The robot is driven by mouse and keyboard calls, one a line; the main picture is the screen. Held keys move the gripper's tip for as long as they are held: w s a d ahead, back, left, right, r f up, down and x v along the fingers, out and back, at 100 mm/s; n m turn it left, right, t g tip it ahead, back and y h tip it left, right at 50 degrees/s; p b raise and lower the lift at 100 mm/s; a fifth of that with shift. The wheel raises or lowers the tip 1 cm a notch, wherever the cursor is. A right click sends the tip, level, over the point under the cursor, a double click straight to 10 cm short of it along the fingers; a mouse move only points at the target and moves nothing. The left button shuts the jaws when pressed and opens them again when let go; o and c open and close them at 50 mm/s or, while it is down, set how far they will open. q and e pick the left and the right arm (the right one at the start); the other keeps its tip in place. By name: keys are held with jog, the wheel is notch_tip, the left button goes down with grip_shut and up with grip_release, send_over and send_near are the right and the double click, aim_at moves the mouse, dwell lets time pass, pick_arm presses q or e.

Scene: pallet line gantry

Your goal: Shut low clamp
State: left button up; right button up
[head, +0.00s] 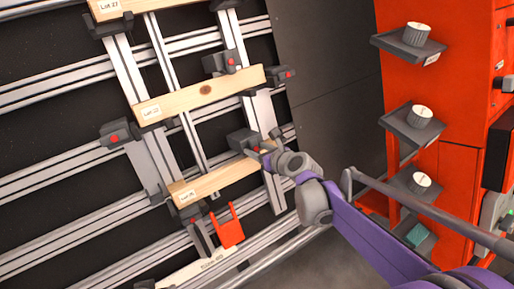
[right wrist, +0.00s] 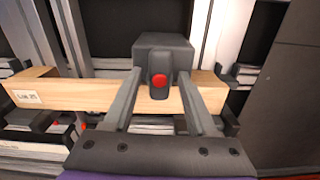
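The low clamp (head: 241,141) is a dark grey block with a red button, at the right end of the lowest wooden board (head: 213,181). In the right wrist view the clamp (right wrist: 163,48) stands upright over the board (right wrist: 105,95), whose label seems to read Lot 25. My right gripper (head: 271,148) is at the clamp. In the right wrist view its two fingers (right wrist: 159,84) are apart, one on each side of the clamp's dark nose with the red button. I cannot tell whether they touch it. My left gripper is not in view.
Two more boards (head: 200,95) (head: 135,8) lie higher on the metal rails, with other red-button clamps (head: 115,133) (head: 222,62) beside them. A red fork-shaped piece (head: 229,230) is below the lowest board. An orange cabinet (head: 440,80) with shelves and knobs stands at right.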

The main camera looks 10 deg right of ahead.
jog(key=p+v, duration=0.4)
jog(key=v, duration=0.5)
dwell(0.3)
